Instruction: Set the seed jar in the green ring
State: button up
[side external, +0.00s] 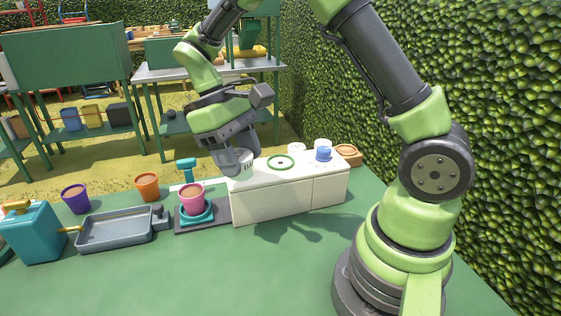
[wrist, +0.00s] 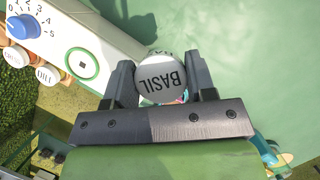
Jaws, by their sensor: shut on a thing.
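The seed jar (wrist: 162,78) has a pale round lid lettered BASIL. My gripper (wrist: 160,64) is shut on it, one finger on each side. In the side view the jar (side external: 247,162) is held in my gripper (side external: 241,163) at the left end of the cream cabinet (side external: 285,200), partly hidden by the fingers. The green ring (side external: 280,162) lies on the cabinet top, right of the jar. In the wrist view the ring (wrist: 82,63) lies left of the jar, with a small dark square inside it. The jar's height over the top is hard to tell.
A blue dial (side external: 323,151) stands on the cabinet right of the ring. In the wrist view, two jars, one lettered DILL (wrist: 48,75), sit beside the cabinet. A pink pot (side external: 191,198) on a teal stand, a grey tray (side external: 115,230) and other pots stand left.

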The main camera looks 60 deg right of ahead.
jog(key=shift+d, duration=0.1)
jog(key=d+m, duration=0.1)
jog(key=d, duration=0.3)
jog(key=d+m+y, duration=0.1)
jog(key=d+m, duration=0.1)
jog(key=d, duration=0.3)
jog(key=d+m, duration=0.1)
jog(key=d, duration=0.4)
jog(key=shift+s+d+m+y, duration=0.15)
jog(key=shift+m+y, duration=0.15)
jog(key=shift+y, duration=0.1)
jog(key=shift+f, duration=2.35)
jog(key=shift+f, duration=0.55)
jog(key=o, duration=0.5)
jog(key=shift+f, duration=0.1)
jog(key=shift+o, duration=0.9)
